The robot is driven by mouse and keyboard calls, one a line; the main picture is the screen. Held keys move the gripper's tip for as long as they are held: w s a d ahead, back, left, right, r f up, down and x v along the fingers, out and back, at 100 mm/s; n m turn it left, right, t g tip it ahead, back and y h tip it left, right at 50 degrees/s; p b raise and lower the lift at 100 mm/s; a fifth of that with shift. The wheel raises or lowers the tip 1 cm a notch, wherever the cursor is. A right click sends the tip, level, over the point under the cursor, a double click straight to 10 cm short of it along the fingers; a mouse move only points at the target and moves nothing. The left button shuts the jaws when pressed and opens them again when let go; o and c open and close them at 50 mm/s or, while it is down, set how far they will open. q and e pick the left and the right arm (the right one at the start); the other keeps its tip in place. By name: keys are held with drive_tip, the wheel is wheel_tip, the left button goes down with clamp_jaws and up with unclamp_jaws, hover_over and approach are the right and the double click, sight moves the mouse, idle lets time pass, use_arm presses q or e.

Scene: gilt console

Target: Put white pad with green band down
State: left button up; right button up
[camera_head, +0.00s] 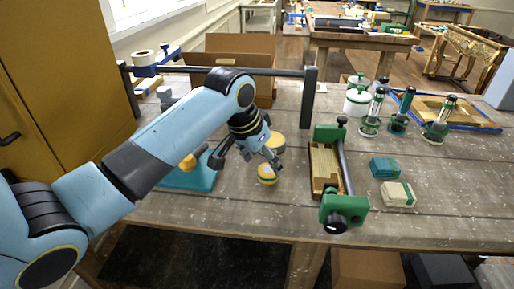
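A small round pad (267,174) with yellowish and white faces and a green band is at the tips of my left gripper (269,162), tilted a little, above or at the wooden table (235,209). The dark fingers come down on it from above and look closed on it. The gap between the pad and the table top is hard to judge. A second round tan-and-white piece (276,142) stands just behind the fingers. My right gripper is not in view.
A teal tray (189,180) is left of the pad. A green-ended wooden clamp (326,162) stands to the right. A dark rail (308,97) and cardboard box (225,53) are behind. The front strip is clear.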

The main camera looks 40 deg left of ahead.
use_arm(q)
drive_tip(key=v, duration=0.6)
drive_tip(key=shift+r, duration=0.4)
drive_tip(key=shift+s+f, duration=0.1)
drive_tip(key=s+d+f+y, duration=0.1)
drive_tip(key=s+d, duration=0.1)
drive_tip(key=s, duration=0.9)
drive_tip(key=s+d+f+y, duration=0.1)
drive_tip(key=s+d, duration=0.1)
drive_tip(key=s, duration=1)
wheel_tip(320, 180, down, 37)
drive_tip(key=s+a+g+b, duration=0.2)
drive_tip(key=a+b, duration=0.1)
drive_tip(key=b, duration=0.6)
drive_tip(key=s+f+n+g+b, duration=0.1)
drive_tip(key=s+f+b, duration=0.5)
drive_tip(key=s+f, duration=1.1)
wheel_tip(320, 180, down, 4)
drive_tip(key=shift+s+a+f+h+b, duration=0.2)
drive_tip(key=shift+s+a+h+b, duration=0.1)
drive_tip(key=shift+s, duration=0.1)
